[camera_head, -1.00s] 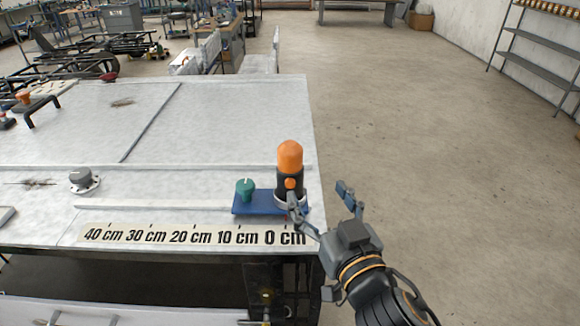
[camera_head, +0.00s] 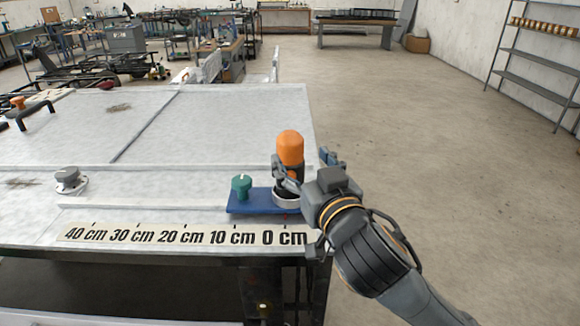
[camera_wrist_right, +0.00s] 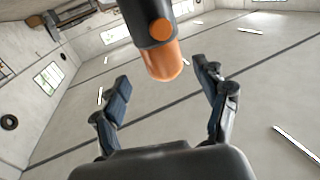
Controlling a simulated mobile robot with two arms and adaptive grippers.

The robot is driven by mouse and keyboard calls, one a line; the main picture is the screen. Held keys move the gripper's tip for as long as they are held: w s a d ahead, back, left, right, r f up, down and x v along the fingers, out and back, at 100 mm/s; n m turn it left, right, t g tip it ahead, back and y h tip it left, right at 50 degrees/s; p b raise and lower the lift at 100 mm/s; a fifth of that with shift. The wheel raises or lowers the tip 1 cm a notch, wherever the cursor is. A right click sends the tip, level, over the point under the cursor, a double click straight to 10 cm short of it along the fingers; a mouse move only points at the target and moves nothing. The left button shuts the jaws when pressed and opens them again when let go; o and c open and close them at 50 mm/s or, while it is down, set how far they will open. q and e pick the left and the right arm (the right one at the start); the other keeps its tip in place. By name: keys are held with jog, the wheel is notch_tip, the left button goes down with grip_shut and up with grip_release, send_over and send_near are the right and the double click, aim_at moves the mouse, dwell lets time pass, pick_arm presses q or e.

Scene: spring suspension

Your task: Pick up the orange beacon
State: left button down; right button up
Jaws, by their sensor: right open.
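The orange beacon (camera_head: 290,148) has an orange dome on a black body with a pale ring at its foot. It stands upright on the blue plate (camera_head: 246,207) near the table's right end. In the right wrist view the beacon (camera_wrist_right: 165,62) comes down from the top edge, between and beyond the two fingers. My right gripper (camera_head: 302,166) is open, with one finger in front of the beacon's black body in the head view and the other to its right. I cannot tell whether a finger touches it. My left gripper is not in view.
A green knob (camera_head: 241,187) stands on the blue plate, left of the beacon. A ruler strip (camera_head: 185,236) runs along the table's front edge. A grey knob (camera_head: 68,178) sits farther left. Open floor (camera_head: 430,150) lies to the right.

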aim_at(295, 153)
jog(key=shift+w+a+r+p, duration=0.15)
jog(key=shift+w+a+p, duration=0.05)
jog(key=shift+w+p, duration=0.25)
jog(key=p+x, duration=0.1)
jog(key=x, duration=0.2)
jog(key=shift+w+a+p, duration=0.25)
jog(key=shift+p, duration=0.15)
jog(key=shift+w+a+f, duration=0.15)
jog(key=shift+w+f, duration=0.05)
jog(key=shift+w, duration=0.25)
jog(key=c, duration=1.4)
